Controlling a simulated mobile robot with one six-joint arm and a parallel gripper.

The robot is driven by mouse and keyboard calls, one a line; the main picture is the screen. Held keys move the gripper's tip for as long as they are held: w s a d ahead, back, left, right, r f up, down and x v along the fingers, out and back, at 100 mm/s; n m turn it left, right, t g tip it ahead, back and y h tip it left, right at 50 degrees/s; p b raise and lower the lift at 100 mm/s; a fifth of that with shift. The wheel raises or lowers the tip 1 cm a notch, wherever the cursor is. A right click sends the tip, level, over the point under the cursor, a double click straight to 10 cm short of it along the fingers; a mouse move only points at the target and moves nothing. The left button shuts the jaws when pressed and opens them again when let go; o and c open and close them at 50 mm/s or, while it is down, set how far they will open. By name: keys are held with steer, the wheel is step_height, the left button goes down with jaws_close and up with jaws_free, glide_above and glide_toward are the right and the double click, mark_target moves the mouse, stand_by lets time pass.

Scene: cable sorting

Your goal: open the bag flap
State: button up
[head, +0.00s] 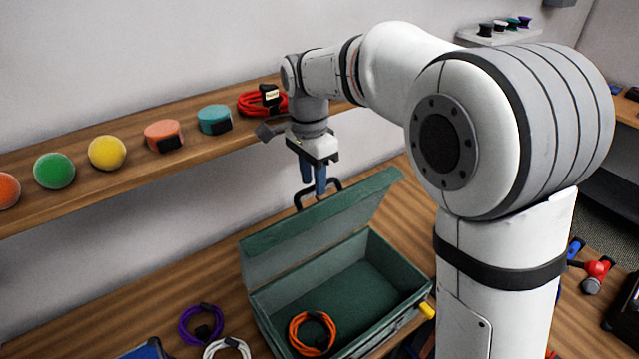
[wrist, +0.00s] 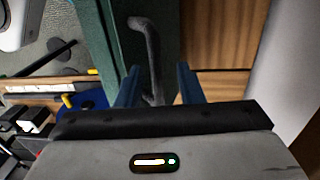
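The bag is a green box-like case (head: 262,310) on the wooden table, with its flap (head: 320,228) raised and leaning up at the back. A dark handle (head: 334,184) sits at the flap's upper edge. The handle also shows in the wrist view (wrist: 150,45). My gripper (head: 314,192) points down at the handle. In the wrist view its blue fingers (wrist: 158,82) stand apart on either side of the handle, with space between. An orange cable coil (head: 292,335) lies inside the case, whose interior is otherwise bare where visible.
A wall shelf (head: 60,205) behind holds coloured balls, two round tape-like items and a red cable coil (head: 250,103). Purple (head: 184,325) and white (head: 208,352) coils lie left of the case. Tools (head: 597,268) lie at the right. The table left of the case's back is clear.

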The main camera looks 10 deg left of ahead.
step_height(320, 180, up, 6)
steer(key=shift+a+r+b, duration=0.15)
steer(key=shift+r+b, duration=0.05)
steer(key=shift+b, duration=0.2)
steer(key=shift+c, duration=0.4)
